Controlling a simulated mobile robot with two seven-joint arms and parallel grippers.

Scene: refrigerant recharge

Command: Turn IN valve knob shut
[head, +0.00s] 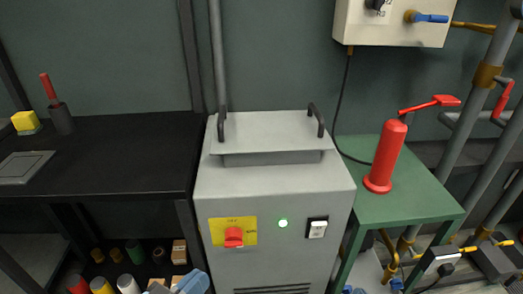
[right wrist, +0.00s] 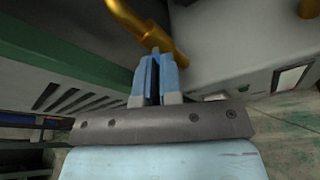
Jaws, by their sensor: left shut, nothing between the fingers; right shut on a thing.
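My right gripper (right wrist: 155,68) is shut at the end of a brass pipe (right wrist: 140,22) in the right wrist view. What it holds is mostly hidden between the blue fingers; it appears to be a valve knob on that pipe. No IN label is readable. In the head view the brass pipe (head: 388,248) runs down beside the green table, and only small blue parts of my right gripper (head: 397,284) show at the bottom edge. My left gripper (head: 178,285) is shut and empty at the bottom edge, left of the grey machine.
A red extinguisher-like cylinder (head: 386,160) stands on the green table (head: 415,200). The wall box (head: 390,25) has a blue lever (head: 431,18). Pipes crowd the right side.

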